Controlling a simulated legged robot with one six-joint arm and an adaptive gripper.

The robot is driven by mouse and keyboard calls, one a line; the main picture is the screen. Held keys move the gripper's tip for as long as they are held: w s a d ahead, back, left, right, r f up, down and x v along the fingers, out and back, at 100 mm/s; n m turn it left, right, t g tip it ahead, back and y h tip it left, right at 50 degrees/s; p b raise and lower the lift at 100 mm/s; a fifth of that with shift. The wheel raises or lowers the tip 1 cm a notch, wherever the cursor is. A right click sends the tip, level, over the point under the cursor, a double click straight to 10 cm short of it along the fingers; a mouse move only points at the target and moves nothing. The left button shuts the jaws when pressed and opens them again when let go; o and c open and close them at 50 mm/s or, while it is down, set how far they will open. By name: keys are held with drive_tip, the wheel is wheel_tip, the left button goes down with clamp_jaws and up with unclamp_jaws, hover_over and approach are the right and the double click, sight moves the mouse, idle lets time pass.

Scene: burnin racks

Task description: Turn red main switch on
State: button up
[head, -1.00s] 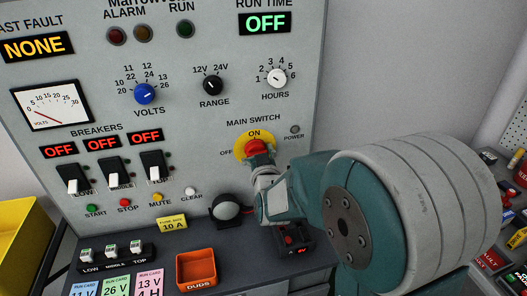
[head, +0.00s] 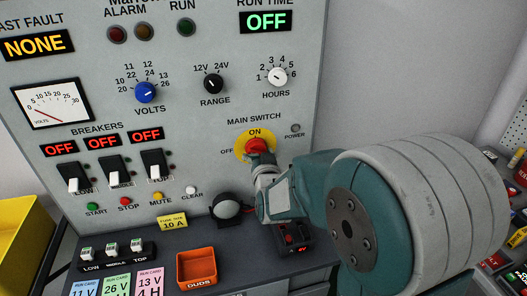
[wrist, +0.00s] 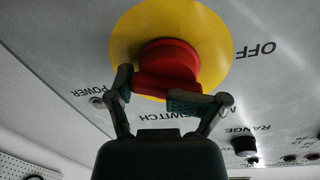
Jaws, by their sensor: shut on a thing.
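The run time display (head: 266,21) reads OFF.
The volts knob (head: 146,92), range knob (head: 213,83) and hours knob (head: 277,76) sit above the switch. Below are a black round part (head: 227,207) and an orange duds bin (head: 197,268) on the bench. A yellow bin (head: 22,235) stands at left.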

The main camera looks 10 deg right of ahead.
drive_tip(key=m, duration=0.4)
drive_tip(key=r+m+y, duration=0.1)
drive_tip(key=shift+w+a+m, duration=0.1)
drive_tip(key=shift+a+m, duration=0.25)
drive_tip(key=shift+m, duration=0.05)
drive_tip(key=m, duration=0.5)
drive_tip(key=shift+a+y, duration=0.1)
drive_tip(key=shift+y, duration=0.2)
drive_tip(key=shift+m, duration=0.4)
drive_tip(key=shift+d, duration=0.25)
drive_tip(key=shift+c, duration=0.2)
drive_tip(key=o, duration=1.2)
drive_tip(key=shift+m, duration=0.3)
drive_tip(key=shift+s+d, duration=0.1)
drive_tip(key=shift+s, duration=3.75)
